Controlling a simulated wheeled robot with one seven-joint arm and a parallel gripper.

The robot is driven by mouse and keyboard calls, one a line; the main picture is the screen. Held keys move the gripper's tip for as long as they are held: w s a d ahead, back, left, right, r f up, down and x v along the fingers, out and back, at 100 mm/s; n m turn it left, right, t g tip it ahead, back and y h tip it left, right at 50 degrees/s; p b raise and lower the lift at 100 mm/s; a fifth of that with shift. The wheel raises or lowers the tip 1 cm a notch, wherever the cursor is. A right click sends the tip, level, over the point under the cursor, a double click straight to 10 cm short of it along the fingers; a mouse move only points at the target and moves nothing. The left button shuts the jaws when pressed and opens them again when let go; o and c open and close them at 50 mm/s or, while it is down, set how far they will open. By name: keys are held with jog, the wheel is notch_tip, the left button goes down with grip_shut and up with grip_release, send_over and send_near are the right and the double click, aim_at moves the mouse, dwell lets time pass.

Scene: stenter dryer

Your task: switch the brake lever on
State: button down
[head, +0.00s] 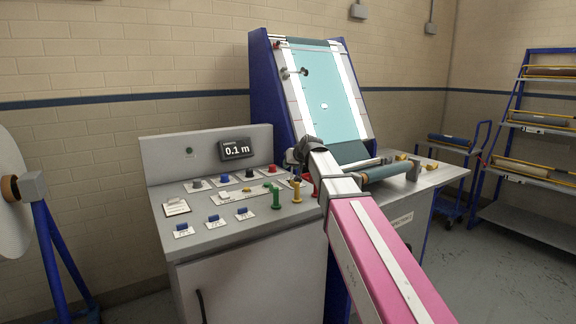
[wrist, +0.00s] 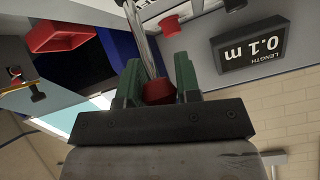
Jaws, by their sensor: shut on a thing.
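In the wrist view, a lever with a bright metal rod (wrist: 149,52) and a dark red knob (wrist: 158,92) stands between the green fingers of my gripper (wrist: 158,84). My gripper is shut on the knob, and the rod runs out past the fingertips. This appears to be the brake lever; no label for it is readable. In the head view my arm covers the fingers and the lever, so the lever's angle to the panel cannot be told there.
A length display (head: 236,149) reads 0.1 m. A roller (head: 386,172) lies to the right. A red tray-like part (wrist: 60,38) shows nearby.

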jog(key=shift+s+d+f+t+y, duration=0.1)
jog(key=shift+s+d+t+y, duration=0.2)
jog(key=shift+s+t, duration=0.2)
jog(key=shift+s+d+t+y, duration=0.3)
jog(key=shift+s+t, duration=0.1)
jog(key=shift+t, duration=0.2)
jog(key=shift+s+d+f, duration=0.1)
jog(key=shift+s+d, duration=0.05)
jog(key=shift+s, duration=0.1)
jog(key=c, duration=0.8)
grip_release()
jog(key=shift+s, duration=0.1)
jog(key=v, duration=1)
jog(key=shift+s+d+r, duration=0.2)
jog(key=shift+d, duration=0.1)
